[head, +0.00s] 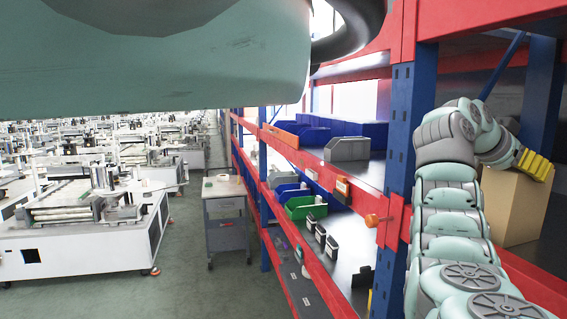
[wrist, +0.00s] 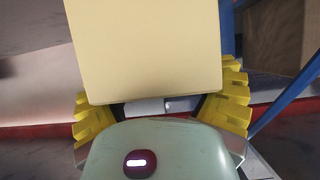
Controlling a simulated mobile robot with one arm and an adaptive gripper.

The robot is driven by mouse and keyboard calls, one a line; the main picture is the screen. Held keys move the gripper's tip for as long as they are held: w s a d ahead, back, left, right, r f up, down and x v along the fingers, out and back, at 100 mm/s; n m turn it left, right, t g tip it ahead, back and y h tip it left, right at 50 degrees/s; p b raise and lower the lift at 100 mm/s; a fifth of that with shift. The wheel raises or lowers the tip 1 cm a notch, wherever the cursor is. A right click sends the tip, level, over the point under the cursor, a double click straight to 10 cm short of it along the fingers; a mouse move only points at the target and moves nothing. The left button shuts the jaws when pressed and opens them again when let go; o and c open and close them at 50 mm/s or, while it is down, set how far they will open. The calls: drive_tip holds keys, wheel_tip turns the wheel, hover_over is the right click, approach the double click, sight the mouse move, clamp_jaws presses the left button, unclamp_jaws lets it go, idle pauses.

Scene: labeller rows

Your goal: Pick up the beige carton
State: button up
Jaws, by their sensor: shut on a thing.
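The beige carton (wrist: 145,50) fills the upper middle of the wrist view, a plain pale box with its near edge close to my palm. My gripper (wrist: 162,110) is shut on it, with a yellow ribbed finger at each side. In the head view my gripper (head: 537,165) is at the right, inside the rack bay. A tan carton (head: 512,210) shows just below and behind the fingers there, partly hidden by my arm. I cannot tell from the head view alone whether it is the held one.
A blue upright (head: 402,130) and red shelf beams (head: 350,200) stand left of my arm. Grey (head: 347,149) and green (head: 305,207) bins sit on the rack shelves. A brown box-like surface (wrist: 275,35) shows at upper right in the wrist view. The aisle floor (head: 195,270) is clear.

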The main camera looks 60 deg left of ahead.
drive_tip(key=shift+f, duration=0.15)
drive_tip(key=shift+c, duration=0.5)
drive_tip(key=shift+b, duration=0.5)
